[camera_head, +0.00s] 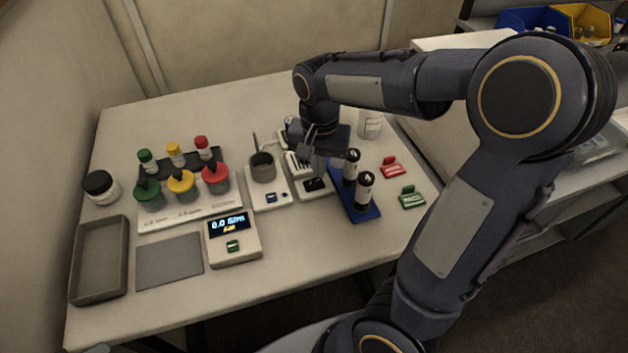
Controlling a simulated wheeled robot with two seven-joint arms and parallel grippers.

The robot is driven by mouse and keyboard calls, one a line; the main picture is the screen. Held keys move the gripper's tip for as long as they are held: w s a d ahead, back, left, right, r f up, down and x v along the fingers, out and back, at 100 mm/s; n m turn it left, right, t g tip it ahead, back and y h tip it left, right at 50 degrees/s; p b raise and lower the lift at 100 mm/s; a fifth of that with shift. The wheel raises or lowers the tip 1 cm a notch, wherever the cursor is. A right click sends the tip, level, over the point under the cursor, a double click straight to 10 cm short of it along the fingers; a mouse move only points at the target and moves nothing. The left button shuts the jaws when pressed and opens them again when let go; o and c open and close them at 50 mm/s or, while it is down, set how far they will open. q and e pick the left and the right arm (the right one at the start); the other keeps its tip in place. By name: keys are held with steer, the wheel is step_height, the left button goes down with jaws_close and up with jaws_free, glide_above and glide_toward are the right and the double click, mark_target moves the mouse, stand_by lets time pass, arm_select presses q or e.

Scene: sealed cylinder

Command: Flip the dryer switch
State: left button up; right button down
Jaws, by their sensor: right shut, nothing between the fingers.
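The device that looks like the dryer (313,191) is a small white unit with a slotted top, at the back middle of the table. A dark switch or panel (315,184) shows on its front part. My right gripper (318,165) points down over this unit, shut and empty. Its fingertips are close to the dark panel; I cannot tell whether they touch it. The gripper and wrist hide part of the unit's top and back. The switch position is too small to read. My left gripper is not in view.
Left of the unit stands a white device with a grey cup (262,167). Right of it is a blue rack (357,208) with black-capped vials. Red (393,168) and green (411,198) blocks lie farther right. A scale (233,241) stands in front; the front right table is clear.

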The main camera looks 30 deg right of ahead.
mark_target(320, 183)
steer(key=shift+f+b, duration=0.7)
steer(key=shift+f, duration=0.25)
stand_by(1.0)
step_height(320, 183, up, 7)
steer(key=p, duration=0.6)
steer(key=shift+r+p, duration=0.1)
steer(key=shift+p, duration=0.25)
steer(key=s+a+r+n+t+y, duration=0.1)
steer(key=s+a+n+t+y, duration=0.1)
steer(key=s, duration=0.5)
steer(key=s+a+r+n+t+y, duration=0.1)
steer(key=s+a+n+t, duration=0.2)
steer(key=s, duration=0.5)
steer(key=shift+s+a+r+n+t+y, duration=0.2)
steer(key=shift+a+r+n+t+y, duration=0.15)
steer(key=shift+a+n, duration=0.6)
